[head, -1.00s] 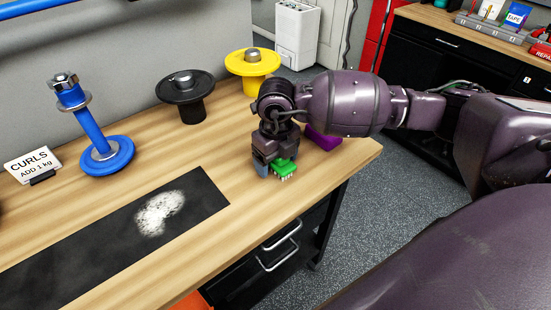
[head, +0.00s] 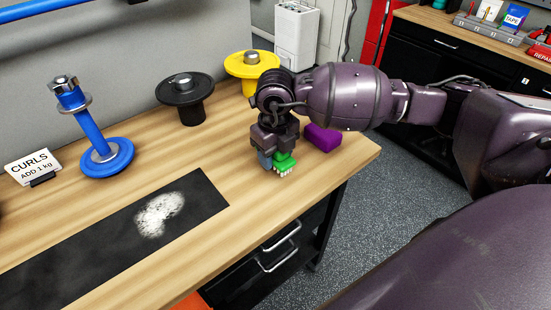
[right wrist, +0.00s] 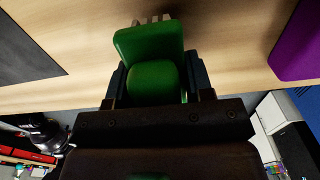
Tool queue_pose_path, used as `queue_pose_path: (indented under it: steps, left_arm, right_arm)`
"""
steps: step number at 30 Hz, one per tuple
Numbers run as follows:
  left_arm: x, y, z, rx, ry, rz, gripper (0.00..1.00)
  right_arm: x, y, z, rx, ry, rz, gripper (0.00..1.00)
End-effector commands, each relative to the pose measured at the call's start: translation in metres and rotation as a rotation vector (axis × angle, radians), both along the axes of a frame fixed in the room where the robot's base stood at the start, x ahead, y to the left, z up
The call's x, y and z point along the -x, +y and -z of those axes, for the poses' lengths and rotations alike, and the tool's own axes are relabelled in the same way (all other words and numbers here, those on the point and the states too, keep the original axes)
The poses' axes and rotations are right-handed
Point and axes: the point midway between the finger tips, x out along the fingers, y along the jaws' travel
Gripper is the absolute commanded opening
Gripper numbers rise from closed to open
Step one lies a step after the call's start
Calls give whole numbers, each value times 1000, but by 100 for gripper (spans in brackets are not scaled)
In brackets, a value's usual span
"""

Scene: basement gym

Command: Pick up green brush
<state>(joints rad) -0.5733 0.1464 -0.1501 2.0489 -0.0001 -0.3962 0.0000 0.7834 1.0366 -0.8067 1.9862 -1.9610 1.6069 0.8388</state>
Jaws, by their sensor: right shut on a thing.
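The green brush (head: 285,161) with pale bristles is in my right gripper (head: 275,160), above the right part of the wooden workbench (head: 215,232). In the right wrist view the green brush (right wrist: 150,62) sits between the two dark fingers of the right gripper (right wrist: 155,80), which are shut on it. Its bristles show at the top of that view. Whether the bristles touch the bench is hard to tell. My left gripper is not in view.
A purple block (head: 323,138) lies just right of the gripper. A black mat (head: 205,190) with white powder (head: 160,212) lies to the left. Yellow (head: 252,64), black (head: 186,90) and blue (head: 107,157) stands line the back, beside a CURLS sign (head: 33,166). The bench's front edge is close.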

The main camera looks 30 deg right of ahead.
Motion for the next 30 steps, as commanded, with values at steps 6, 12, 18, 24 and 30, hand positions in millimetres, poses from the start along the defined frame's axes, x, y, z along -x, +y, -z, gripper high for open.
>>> queue_pose_path:
  steps: [6,12,18,24,30]
  left_arm:
    - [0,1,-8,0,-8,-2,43]
    - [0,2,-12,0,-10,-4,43]
    - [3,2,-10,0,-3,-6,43]
    - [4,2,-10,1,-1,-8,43]
    - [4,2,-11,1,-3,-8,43]
  right_arm:
    - [-1,0,-57,1,-10,0,22]
    - [-1,0,-109,1,-9,-1,22]
    - [-1,0,-149,2,-5,-1,22]
    - [0,0,-172,1,-2,-1,22]
    - [0,0,-179,1,-1,-1,22]
